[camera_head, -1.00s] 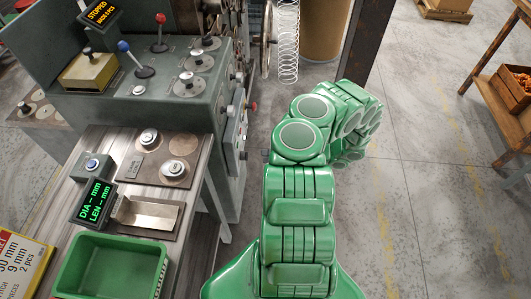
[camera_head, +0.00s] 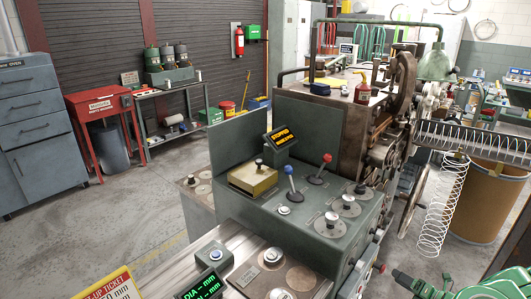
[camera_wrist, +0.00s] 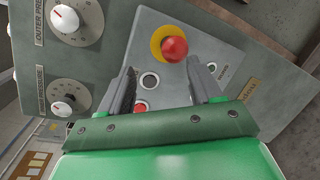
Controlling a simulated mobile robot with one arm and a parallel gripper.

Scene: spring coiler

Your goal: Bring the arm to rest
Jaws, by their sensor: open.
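The fingers point at a grey control panel (camera_wrist: 215,35) with a red mushroom button (camera_wrist: 174,49) on a yellow ring just beyond the fingertips. A round button (camera_wrist: 149,81) and a partly hidden red button (camera_wrist: 141,106) lie behind the fingers. I cannot tell whether a finger touches the panel.
The coiler console (camera_head: 290,215) with blue and red levers stands close in front, its display (camera_head: 281,138) reading STOPPED. A wire spring (camera_head: 441,205) hangs at right beside a brown drum (camera_head: 487,205). Dial knobs (camera_wrist: 66,18) are near the gripper. Open floor (camera_head: 140,210) lies left.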

